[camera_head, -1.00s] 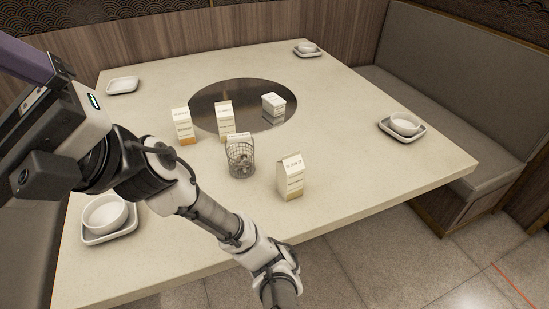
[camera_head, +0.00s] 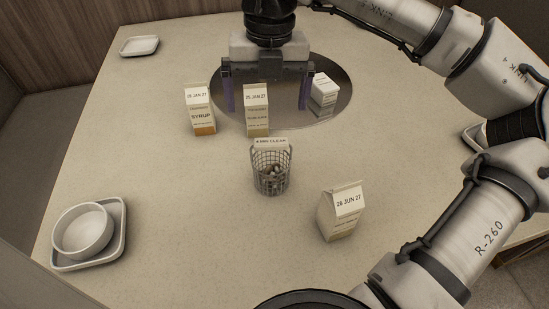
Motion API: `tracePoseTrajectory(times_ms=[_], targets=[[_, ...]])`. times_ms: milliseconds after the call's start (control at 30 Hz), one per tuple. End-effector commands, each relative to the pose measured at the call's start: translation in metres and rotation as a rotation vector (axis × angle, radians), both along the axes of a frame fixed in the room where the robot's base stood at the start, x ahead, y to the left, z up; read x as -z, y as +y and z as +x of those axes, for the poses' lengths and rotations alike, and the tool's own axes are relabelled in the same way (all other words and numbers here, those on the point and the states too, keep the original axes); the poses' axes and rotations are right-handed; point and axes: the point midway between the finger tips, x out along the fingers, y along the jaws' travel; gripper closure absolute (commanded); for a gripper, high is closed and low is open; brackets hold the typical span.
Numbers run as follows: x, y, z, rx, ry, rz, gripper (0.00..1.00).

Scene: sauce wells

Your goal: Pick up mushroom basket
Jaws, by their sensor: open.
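The mushroom basket (camera_head: 271,171) is a small grey wire basket with brownish pieces inside and a white label at its back rim. It stands upright near the middle of the table. My gripper (camera_head: 268,101) is above and behind it, pointing down, open and empty. Its two purple fingers show on either side of a carton labelled 25 JAN 27 (camera_head: 257,110), which stands in front of the gripper in the picture. I cannot tell the exact depth between fingers and carton. The gripper is apart from the basket.
A syrup carton (camera_head: 200,111) stands left of the middle carton. A white box (camera_head: 323,95) sits on the round dark plate (camera_head: 338,108). Another carton (camera_head: 341,211) stands right of the basket. A bowl on a tray (camera_head: 121,251) is at left. Table around the basket's left is clear.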

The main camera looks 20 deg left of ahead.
Motion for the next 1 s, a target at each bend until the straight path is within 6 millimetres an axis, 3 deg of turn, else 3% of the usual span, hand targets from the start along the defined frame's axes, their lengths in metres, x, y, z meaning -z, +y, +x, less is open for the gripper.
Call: tracePoseTrajectory(times_ms=[167, 500, 767, 1000], targets=[[0.016, -0.012, 0.008, 0.046, -0.019, -0.045, 0.00], [0.077, -0.011, 0.006, 0.041, -0.018, -0.040, 0.00], [0.096, -0.008, 0.004, 0.039, -0.016, -0.039, 0.00], [0.130, -0.004, 0.002, 0.040, -0.016, -0.038, 0.00]])
